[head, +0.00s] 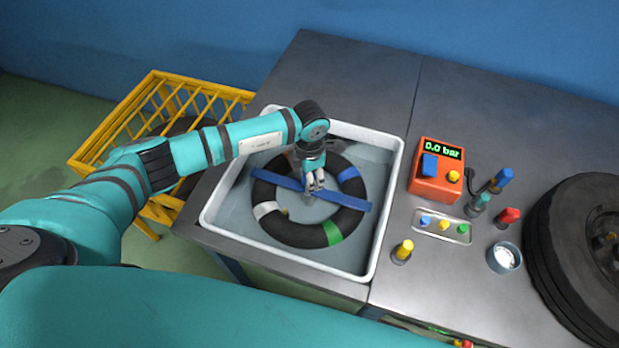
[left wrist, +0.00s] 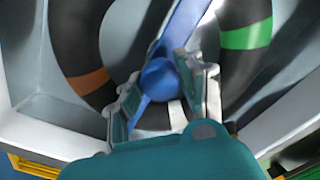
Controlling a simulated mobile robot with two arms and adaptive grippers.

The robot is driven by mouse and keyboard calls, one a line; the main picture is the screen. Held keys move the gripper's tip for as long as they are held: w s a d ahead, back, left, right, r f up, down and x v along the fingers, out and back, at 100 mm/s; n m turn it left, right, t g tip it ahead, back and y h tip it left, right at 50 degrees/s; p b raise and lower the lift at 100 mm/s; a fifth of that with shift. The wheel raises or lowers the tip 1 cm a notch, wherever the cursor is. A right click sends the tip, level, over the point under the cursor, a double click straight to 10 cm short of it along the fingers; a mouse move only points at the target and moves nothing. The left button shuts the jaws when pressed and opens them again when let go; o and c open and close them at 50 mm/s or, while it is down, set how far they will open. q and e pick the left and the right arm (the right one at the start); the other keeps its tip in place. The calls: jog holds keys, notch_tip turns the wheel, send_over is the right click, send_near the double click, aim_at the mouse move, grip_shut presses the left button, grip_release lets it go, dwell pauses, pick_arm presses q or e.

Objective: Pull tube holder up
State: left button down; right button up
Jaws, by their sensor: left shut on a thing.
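The blue tube holder (head: 345,201) is a flat bar lying across a black inner tube (head: 286,232) in the white-rimmed basin (head: 391,208). The tube has blue, white, green and orange bands. My left gripper (head: 314,184) reaches down over the middle of the tube and hides the bar's centre in the head view. In the left wrist view, my left gripper (left wrist: 165,82) is shut on the round blue knob of the holder (left wrist: 183,28), one finger on each side. I cannot tell whether the bar touches the tube. My right gripper is not in view.
A yellow wire basket (head: 157,105) stands left of the grey table (head: 345,70). To the right are an orange gauge box (head: 436,170) reading 0.0 bar, a small tray of coloured caps (head: 442,225), several coloured-handled tools, a round cup (head: 504,257) and a large tire (head: 577,245).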

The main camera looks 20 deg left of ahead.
pick_arm(q)
notch_tip(320, 180, up, 7)
jog(key=shift+f+p, duration=0.1)
jog(key=shift+p, duration=0.9)
jog(key=shift+w, duration=0.2)
jog(key=c, duration=1)
grip_release()
jog(key=shift+c, duration=0.2)
jog(key=shift+o, duration=1.1)
jog(key=shift+s, duration=0.2)
jog(key=shift+w, duration=0.1)
notch_tip(320, 180, up, 12)
jog(key=shift+s, duration=0.2)
